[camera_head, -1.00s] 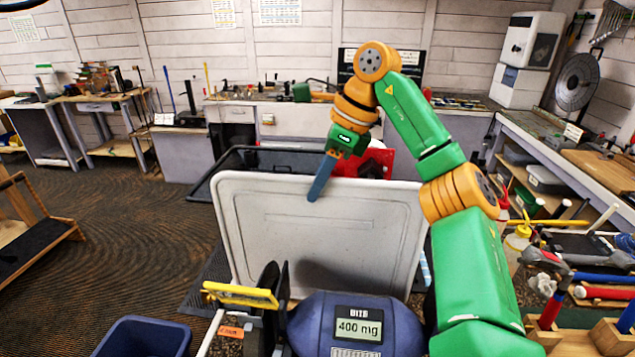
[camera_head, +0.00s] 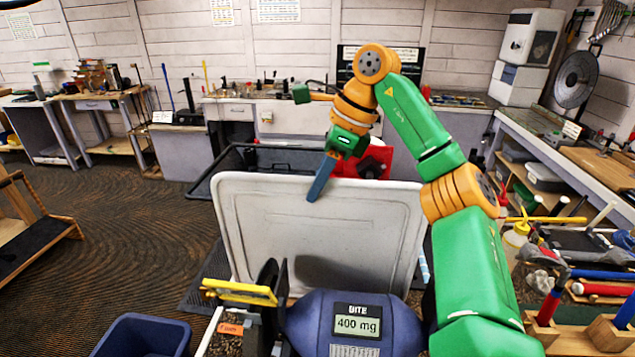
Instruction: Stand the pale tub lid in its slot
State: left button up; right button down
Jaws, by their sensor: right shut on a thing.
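The pale tub lid (camera_head: 305,225) is a large grey-white panel with a raised rim. It stands nearly upright in the middle of the head view. My right gripper (camera_head: 317,187) reaches down to the lid's top edge and is shut on it, with one blue finger showing on the near face. The lid's bottom edge is hidden behind the blue machine in front. I cannot make out the slot or whether the lid touches anything below. My left gripper is out of view.
A blue machine (camera_head: 352,322) with a display reading 400 mg stands in front, beside a yellow bar (camera_head: 240,292). A dark open tub (camera_head: 205,183) is behind the lid. A blue bin (camera_head: 145,335) is at lower left.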

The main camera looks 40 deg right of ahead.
aim_at(334, 179)
jog(key=shift+f+b, duration=0.7)
jog(key=shift+f, duration=0.45)
dwell(0.4)
jog(key=c, duration=0.8)
grip_release()
jog(key=shift+o, duration=0.2)
jog(key=p+v, duration=0.2)
jog(key=v, duration=0.3)
jog(key=shift+r, duration=0.35)
jog(key=shift+s+d+r, duration=0.2)
jog(key=shift+s+r, duration=0.2)
jog(key=shift+r, duration=0.2)
jog(key=shift+w, duration=0.1)
